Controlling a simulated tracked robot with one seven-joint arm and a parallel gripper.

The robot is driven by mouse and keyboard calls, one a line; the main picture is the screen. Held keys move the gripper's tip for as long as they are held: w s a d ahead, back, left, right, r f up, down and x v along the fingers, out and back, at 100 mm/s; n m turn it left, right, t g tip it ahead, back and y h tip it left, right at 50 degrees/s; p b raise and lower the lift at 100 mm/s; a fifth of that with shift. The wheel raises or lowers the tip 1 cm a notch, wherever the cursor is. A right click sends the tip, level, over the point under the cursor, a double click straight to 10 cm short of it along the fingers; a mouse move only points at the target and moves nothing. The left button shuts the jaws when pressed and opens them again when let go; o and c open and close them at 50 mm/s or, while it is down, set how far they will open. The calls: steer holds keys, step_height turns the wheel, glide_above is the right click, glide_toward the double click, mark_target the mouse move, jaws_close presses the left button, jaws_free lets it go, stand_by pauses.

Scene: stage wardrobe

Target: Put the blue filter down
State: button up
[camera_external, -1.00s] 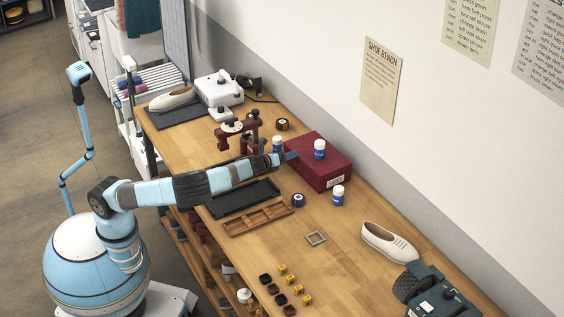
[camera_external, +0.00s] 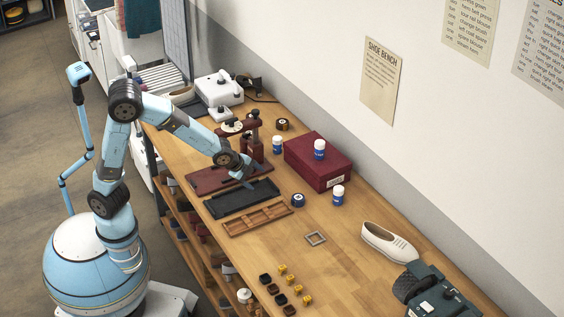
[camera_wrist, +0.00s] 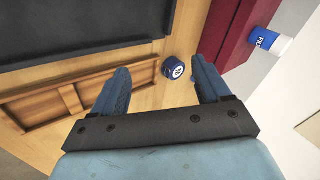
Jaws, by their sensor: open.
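A small round blue tin-like item (camera_external: 298,200) with a pale emblem on its top stands on the bench. It also shows in the wrist view (camera_wrist: 173,68), beyond and between my fingertips. I cannot tell whether it is the blue filter; no other round blue piece shows. My gripper (camera_external: 249,182) is above the bench near the black tray, to the left of the blue item and apart from it. In the wrist view my gripper (camera_wrist: 160,72) has its fingers spread, with nothing between them.
The black tray (camera_external: 240,199) and a wooden compartment tray (camera_external: 257,219) lie along the near edge. A dark red box (camera_external: 315,170) bears a white-and-blue bottle (camera_external: 319,149); similar bottles stand beside it (camera_external: 338,195).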

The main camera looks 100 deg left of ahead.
steer(key=s+d+r+n+h, duration=0.2)
steer(key=s+d+r, duration=0.35)
steer(key=d, duration=0.25)
steer(key=s+d+r+n+h, duration=0.1)
steer(key=s+d+r+h, duration=0.1)
steer(key=s+d+r, duration=0.55)
steer(key=s+d+r+n, duration=0.1)
steer(key=s+d+r, duration=0.1)
steer(key=s+d, duration=0.4)
steer(key=s+d+r+n, duration=0.1)
steer(key=s+d+r, duration=0.2)
steer(key=s+d, duration=0.3)
steer(key=s, duration=0.3)
steer(key=shift+s+n+h, duration=0.25)
steer(key=shift+n+h, duration=0.05)
steer(key=shift+h, duration=0.1)
